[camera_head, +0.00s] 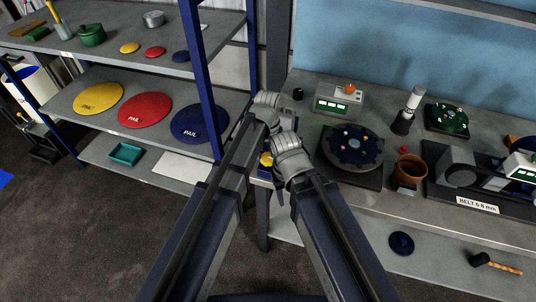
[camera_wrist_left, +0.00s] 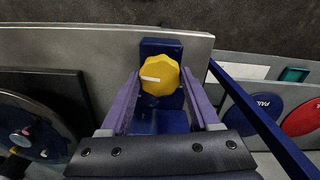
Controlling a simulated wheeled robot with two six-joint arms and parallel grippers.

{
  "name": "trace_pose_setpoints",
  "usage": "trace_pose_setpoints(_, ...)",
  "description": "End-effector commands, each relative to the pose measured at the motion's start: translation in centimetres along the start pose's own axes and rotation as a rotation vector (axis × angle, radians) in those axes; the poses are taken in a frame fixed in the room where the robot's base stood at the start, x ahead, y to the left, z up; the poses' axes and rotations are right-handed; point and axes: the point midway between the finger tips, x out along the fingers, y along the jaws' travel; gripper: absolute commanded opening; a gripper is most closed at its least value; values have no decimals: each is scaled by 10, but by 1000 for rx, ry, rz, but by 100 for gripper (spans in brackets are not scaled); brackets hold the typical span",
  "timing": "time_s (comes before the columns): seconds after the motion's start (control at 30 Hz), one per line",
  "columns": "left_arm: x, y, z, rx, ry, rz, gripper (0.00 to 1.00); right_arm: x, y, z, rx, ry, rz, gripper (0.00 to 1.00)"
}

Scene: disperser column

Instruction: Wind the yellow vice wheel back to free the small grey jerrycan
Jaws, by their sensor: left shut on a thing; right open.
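The yellow vice wheel (camera_wrist_left: 160,75), with a white mark on its face, sits in front of the blue vice body (camera_wrist_left: 160,47) at the edge of the grey bench. My left gripper (camera_wrist_left: 160,82) is shut on the wheel, one finger on each side. In the head view the wheel (camera_head: 266,159) shows between my two wrists. My right gripper (camera_head: 288,165) is open beside the wheel, lower than the left one; its fingertips are mostly hidden. I cannot make out the small grey jerrycan in either view; my arms hide much of the vice.
A round blue turntable (camera_head: 353,145) stands on the bench just right of my right gripper, with a brown pot (camera_head: 409,169) and a grey-green scale (camera_head: 339,100) near it. A blue shelf post (camera_head: 203,75) and shelves with coloured lids stand close on the left.

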Motion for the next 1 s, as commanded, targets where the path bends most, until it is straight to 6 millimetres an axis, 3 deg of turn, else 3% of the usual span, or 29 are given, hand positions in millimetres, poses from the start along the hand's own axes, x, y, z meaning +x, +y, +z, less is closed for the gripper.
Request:
trace_pose_setpoints(0.53,0,1,0,-372,0,0,7,0,0,0,0,0,0,50)
trace_pose_setpoints(1.0,0,1,0,-490,0,0,7,0,0,0,0,0,0,50)
